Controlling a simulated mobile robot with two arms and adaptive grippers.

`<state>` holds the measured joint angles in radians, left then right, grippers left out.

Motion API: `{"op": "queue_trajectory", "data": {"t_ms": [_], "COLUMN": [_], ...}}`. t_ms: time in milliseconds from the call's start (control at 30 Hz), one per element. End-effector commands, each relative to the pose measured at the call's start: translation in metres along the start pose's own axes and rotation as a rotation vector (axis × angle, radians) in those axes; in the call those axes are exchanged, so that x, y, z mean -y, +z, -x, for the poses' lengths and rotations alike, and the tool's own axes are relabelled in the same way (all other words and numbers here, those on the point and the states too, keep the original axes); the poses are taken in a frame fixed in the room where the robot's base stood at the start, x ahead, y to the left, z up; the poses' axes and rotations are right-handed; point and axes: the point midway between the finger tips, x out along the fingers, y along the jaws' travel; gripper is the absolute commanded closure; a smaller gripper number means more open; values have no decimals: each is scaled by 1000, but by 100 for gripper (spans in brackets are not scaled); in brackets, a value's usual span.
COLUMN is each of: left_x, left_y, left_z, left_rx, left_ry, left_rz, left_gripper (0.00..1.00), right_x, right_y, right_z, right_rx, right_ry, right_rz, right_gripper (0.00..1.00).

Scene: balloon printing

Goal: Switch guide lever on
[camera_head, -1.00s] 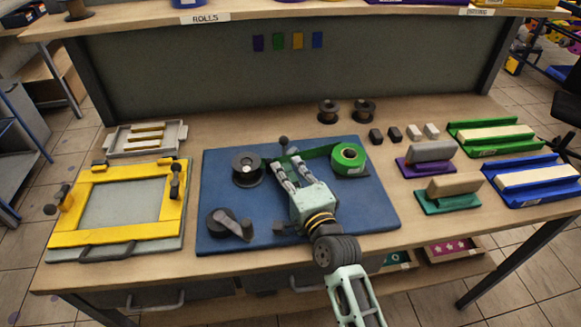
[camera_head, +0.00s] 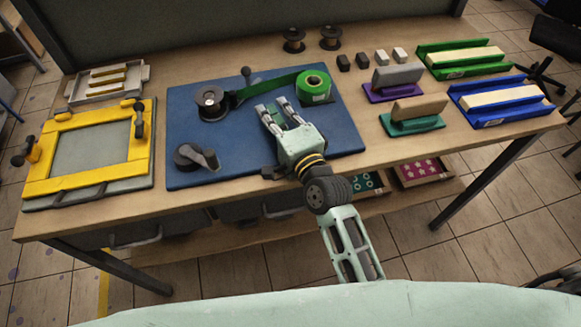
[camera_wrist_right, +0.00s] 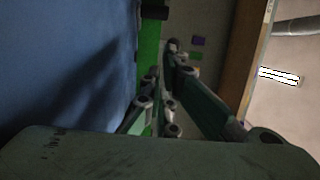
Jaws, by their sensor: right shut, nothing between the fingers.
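A small dark lever with a ball knob (camera_head: 246,72) stands roughly upright at the back of the blue board (camera_head: 225,130). It is beside a green ribbon (camera_head: 268,87) that runs from a green roll (camera_head: 314,84) to a dark spool (camera_head: 211,101). My right gripper (camera_head: 272,104) is shut and empty, over the board just in front of the ribbon and apart from the lever. Its fingers (camera_wrist_right: 163,72) also show in the right wrist view, with the green ribbon (camera_wrist_right: 150,50) beyond them. My left gripper is not in view.
A dark crank (camera_head: 196,157) sits at the board's front left. A yellow frame (camera_head: 88,172) is at the left. Green (camera_head: 466,60) and blue (camera_head: 500,100) trays, stamps and small blocks stand at the right.

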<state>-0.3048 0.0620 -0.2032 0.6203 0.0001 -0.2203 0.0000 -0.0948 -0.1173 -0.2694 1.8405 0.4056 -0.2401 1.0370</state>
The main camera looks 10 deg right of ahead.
Motion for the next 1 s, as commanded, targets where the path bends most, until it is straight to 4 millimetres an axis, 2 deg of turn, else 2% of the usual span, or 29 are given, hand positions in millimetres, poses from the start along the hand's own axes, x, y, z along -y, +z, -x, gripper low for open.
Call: {"op": "queue_trajectory", "data": {"t_ms": [100,333,600,800,1000], "left_x": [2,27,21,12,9], "left_y": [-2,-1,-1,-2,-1], "left_z": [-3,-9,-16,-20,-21], "left_rx": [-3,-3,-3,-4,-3], "left_ry": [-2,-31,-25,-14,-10], "left_rz": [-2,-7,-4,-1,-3], "left_gripper": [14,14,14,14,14], "right_x": [-2,-3,-3,-2,0], "right_y": [8,22,38,46,48], "right_z": [23,71,124,148,157], "right_rx": [1,1,2,2,0], "right_ry": [2,3,5,3,1], "right_rz": [-2,-2,-2,0,0], "right_gripper": [100,100,100,100,100]}}
